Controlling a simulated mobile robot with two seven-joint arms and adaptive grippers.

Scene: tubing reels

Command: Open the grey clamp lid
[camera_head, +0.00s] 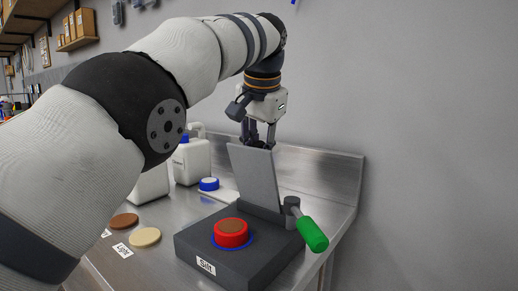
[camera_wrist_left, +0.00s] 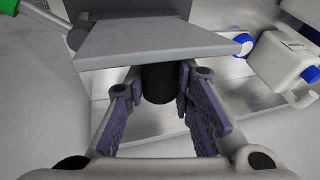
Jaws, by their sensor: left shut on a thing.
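The grey clamp lid (camera_head: 255,180) stands raised at the back of the dark grey clamp base (camera_head: 265,262), nearly upright and leaning slightly back. My left gripper (camera_head: 260,143) is behind the lid's upper edge. In the left wrist view the lid (camera_wrist_left: 155,45) lies just beyond the fingers, and my left gripper (camera_wrist_left: 158,85) is shut on a dark round handle (camera_wrist_left: 158,83) attached to it. My right gripper is not in view.
A green-handled lever (camera_head: 312,235) sticks out at the base's right side. White jugs (camera_head: 191,160) and a blue-topped white container (camera_head: 209,185) stand behind to the left. Tan (camera_head: 145,237) and brown (camera_head: 125,220) discs lie at left. A wall rises behind the metal bench.

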